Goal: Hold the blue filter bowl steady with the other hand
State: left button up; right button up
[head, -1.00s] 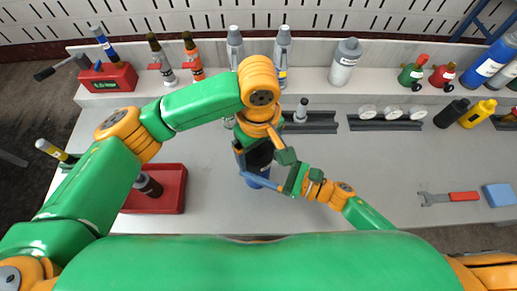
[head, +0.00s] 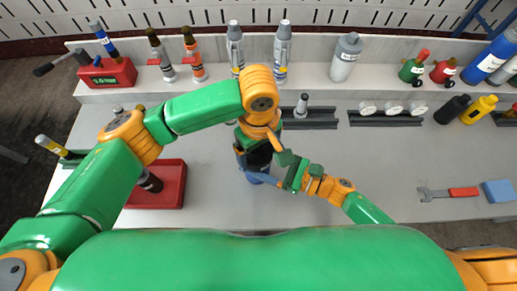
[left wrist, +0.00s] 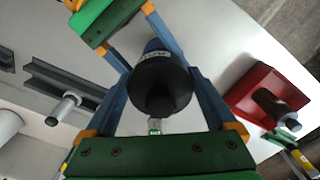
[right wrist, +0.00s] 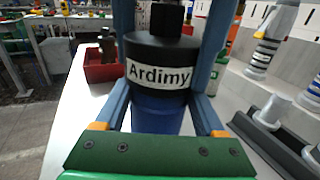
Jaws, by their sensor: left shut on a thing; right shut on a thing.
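The filter stands upright on the table. It has a blue bowl (right wrist: 158,116) below a black head (right wrist: 160,52) with a white "Ardimy" label. The bowl also shows in the head view (head: 256,178). My left gripper (head: 257,152) comes from above and is shut on the black head; in the left wrist view its fingers flank the head (left wrist: 160,82). My right gripper (head: 266,180) reaches in low from the right, shut on the blue bowl, with one finger on either side of it in the right wrist view. The far side of the bowl is hidden.
A red tray (head: 172,196) with a dark cylinder stands to the left. Grey racks (head: 310,124) lie behind the filter. A shelf of bottles and tools runs along the back. A wrench (head: 433,196) and a blue block (head: 498,191) lie at right; the table between is clear.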

pick_arm(q)
jog(key=shift+r, duration=0.15)
jog(key=shift+r, duration=1.05)
jog(key=shift+f, duration=1.2)
dwell(0.4)
jog(key=o, duration=1.2)
jog(key=shift+o, duration=0.2)
jog(key=shift+r, duration=0.1)
jog(key=shift+n, duration=0.3)
jog(key=shift+r, duration=5.55)
